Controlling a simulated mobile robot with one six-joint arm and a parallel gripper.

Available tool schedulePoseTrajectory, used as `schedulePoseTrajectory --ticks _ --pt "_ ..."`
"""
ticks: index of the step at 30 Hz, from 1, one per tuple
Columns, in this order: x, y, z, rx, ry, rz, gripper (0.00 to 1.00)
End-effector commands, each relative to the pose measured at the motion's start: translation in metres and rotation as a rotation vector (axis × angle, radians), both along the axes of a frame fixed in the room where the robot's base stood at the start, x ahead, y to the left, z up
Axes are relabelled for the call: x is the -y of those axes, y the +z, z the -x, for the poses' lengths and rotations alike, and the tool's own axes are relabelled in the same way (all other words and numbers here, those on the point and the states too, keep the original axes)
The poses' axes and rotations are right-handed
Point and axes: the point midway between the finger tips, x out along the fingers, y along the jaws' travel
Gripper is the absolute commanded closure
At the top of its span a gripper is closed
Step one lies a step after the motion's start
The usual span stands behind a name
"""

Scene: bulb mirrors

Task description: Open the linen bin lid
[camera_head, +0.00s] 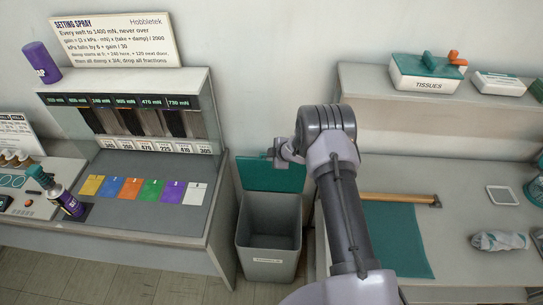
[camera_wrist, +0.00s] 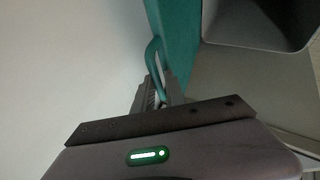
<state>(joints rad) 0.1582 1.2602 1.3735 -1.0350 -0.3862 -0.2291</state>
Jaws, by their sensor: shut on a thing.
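The linen bin (camera_head: 268,238) is a grey open-topped box standing on the floor between two tables. Its teal lid (camera_head: 270,176) stands steeply raised behind the opening, close to the wall, and the empty-looking inside shows. My gripper (camera_head: 274,156) is at the lid's upper edge. In the wrist view, my gripper (camera_wrist: 156,97) is shut on the teal loop handle (camera_wrist: 155,58) of the lid (camera_wrist: 178,38). The fingertips are partly hidden by the wrist plate. The bin's rim (camera_wrist: 250,45) shows at the upper right of that view.
The left table (camera_head: 150,225) holds a rack, coloured cards and a purple spray bottle (camera_head: 68,203). The right table (camera_head: 465,255) holds a teal cloth (camera_head: 395,240), a wooden bar and a wrapped bundle. A tissue box (camera_head: 428,72) sits on the shelf. The wall is close behind the lid.

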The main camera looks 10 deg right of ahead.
Motion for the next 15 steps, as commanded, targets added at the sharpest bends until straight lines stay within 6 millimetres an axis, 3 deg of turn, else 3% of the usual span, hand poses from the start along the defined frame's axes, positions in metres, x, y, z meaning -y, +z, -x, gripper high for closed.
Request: schedulePoseTrajectory --ticks 1,2,3,10,15 --pt "0.000 -0.007 0.005 -0.013 0.000 0.001 1.00" --pt "0.000 -0.008 0.005 -0.013 0.000 0.001 0.78" --pt "0.000 -0.008 0.005 -0.013 -0.001 0.000 0.75" --pt "0.002 -0.001 0.010 -0.014 -0.004 -0.001 0.75" --pt "0.009 0.030 0.031 -0.008 -0.004 0.000 0.75"
